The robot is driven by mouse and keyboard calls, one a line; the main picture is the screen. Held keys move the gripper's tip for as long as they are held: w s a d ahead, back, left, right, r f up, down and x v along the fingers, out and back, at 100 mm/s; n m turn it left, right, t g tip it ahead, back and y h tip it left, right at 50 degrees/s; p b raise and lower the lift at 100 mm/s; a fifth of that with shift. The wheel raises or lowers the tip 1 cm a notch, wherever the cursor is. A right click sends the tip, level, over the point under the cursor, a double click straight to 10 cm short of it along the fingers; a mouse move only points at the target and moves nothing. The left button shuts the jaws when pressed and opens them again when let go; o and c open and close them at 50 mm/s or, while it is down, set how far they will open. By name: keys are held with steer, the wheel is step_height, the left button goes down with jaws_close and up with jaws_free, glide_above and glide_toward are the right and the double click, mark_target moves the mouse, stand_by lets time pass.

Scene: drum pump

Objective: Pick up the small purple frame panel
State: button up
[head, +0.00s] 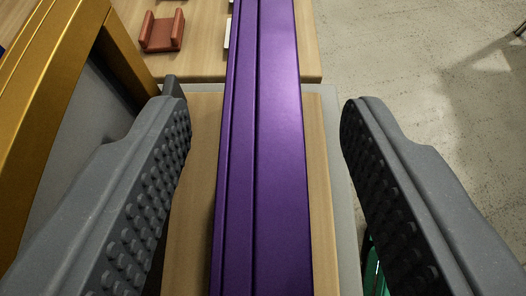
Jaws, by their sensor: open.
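The small purple frame panel (268,150) shows as a long, ridged purple bar in the middle of the head view. It runs from the bottom edge to the top edge, and both its ends are out of view. My gripper (265,115) is open, with one grey studded finger on the left of the panel and one on the right. There is a visible gap between each finger and the panel.
A gold frame (60,85) stands at the left, close to the left finger. A wooden surface (205,125) lies under the panel. A red-brown U-shaped block (162,32) sits on a wooden table behind. Bare concrete floor (400,60) is at the right.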

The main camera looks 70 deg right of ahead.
jaws_close()
steer(key=shift+r, duration=0.1)
